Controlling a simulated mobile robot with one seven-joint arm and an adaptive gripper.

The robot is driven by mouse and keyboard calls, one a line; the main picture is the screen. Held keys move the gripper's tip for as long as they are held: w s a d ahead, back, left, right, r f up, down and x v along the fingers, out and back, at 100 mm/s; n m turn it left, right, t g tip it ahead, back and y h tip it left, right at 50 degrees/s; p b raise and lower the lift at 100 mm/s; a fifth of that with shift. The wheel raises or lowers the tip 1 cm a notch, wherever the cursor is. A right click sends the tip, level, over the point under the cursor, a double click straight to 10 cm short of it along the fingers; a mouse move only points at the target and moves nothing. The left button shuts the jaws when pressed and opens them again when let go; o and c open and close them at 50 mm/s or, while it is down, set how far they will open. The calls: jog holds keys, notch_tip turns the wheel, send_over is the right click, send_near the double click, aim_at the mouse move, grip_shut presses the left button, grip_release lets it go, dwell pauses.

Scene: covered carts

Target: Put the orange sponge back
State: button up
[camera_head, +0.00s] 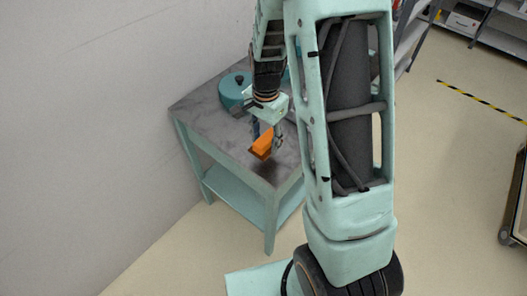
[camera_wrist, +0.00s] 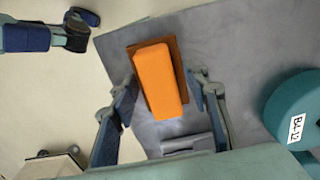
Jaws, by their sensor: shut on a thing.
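The orange sponge (camera_head: 263,143) is a block held over the cart's grey top, between the fingers of my gripper (camera_head: 268,135). In the wrist view the sponge (camera_wrist: 158,82) lies lengthwise between the two fingers (camera_wrist: 165,100), with a darker brown band along its edges. My gripper is shut on it. A dark patch shows on the top below the sponge in the head view; whether the sponge touches the top I cannot tell. The cart (camera_head: 205,112) has pale green legs and a lower shelf.
A round teal lidded container (camera_head: 234,92) stands at the back of the cart's top; in the wrist view it (camera_wrist: 298,115) bears a label "B4-12". A small grey piece (camera_wrist: 188,143) lies near the fingers. A wall (camera_head: 90,120) is close on the left. Open floor (camera_head: 440,190) lies to the right.

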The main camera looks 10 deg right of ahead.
aim_at(264, 134)
jog(key=shift+w+f+b, duration=0.35)
jog(key=shift+w+f, duration=0.3)
jog(key=shift+f, duration=0.2)
jog(key=shift+w+f+b, duration=0.15)
jog(key=shift+f+b, duration=0.45)
jog(key=shift+f, duration=0.25)
jog(key=shift+w+f+b, duration=0.1)
jog(key=shift+f+b, duration=0.5)
jog(key=shift+f, duration=0.2)
jog(key=shift+f, duration=0.15)
jog(key=o, duration=1.1)
notch_tip(264, 134, up, 12)
jog(key=shift+r+p, duration=0.15)
jog(key=shift+p, duration=0.25)
